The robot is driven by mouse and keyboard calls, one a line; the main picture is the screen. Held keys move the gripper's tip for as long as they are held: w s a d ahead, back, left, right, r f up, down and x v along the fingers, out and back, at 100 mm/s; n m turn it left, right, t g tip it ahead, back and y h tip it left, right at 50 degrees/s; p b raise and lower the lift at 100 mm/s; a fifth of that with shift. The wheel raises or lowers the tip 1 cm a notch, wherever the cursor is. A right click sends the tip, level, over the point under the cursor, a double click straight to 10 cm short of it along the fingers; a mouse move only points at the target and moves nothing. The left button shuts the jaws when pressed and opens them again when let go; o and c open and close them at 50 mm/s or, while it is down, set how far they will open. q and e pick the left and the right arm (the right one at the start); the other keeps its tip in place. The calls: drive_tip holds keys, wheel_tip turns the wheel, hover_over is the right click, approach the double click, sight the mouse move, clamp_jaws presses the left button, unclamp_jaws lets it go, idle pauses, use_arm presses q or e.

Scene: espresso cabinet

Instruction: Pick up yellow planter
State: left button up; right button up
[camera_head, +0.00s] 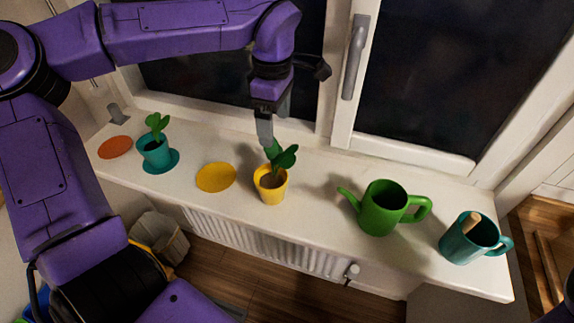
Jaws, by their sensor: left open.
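The yellow planter (270,188) stands upright on the white windowsill and holds a green leafy plant (283,156). My left gripper (266,138) hangs over the planter's back rim, with its finger pointing down just behind and left of the leaves. The jaws are open, and I cannot tell from this view whether a finger touches the plant or rim. The lower fingertip area is close to the leaves. My right gripper is not in view.
A yellow saucer (216,177) lies left of the planter. A green watering can (382,208) and a teal mug (468,240) stand right. The window is behind.

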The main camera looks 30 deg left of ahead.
sight(277, 148)
use_arm(q)
drive_tip(key=f, duration=0.1)
drive_tip(key=s+f, duration=0.1)
drive_tip(key=f, duration=0.2)
drive_tip(key=shift+s+f, duration=0.25)
drive_tip(key=shift+f, duration=0.05)
drive_tip(key=f, duration=0.1)
drive_tip(key=w+f+p, duration=0.1)
drive_tip(key=f, duration=0.2)
drive_tip(key=shift+w+d+f+p, duration=0.2)
drive_tip(key=shift+d+f+p, duration=0.1)
drive_tip(key=shift+s+f, duration=0.1)
drive_tip(key=shift+f, duration=0.3)
drive_tip(key=shift+s, duration=0.1)
drive_tip(key=shift+c, duration=0.9)
clamp_jaws()
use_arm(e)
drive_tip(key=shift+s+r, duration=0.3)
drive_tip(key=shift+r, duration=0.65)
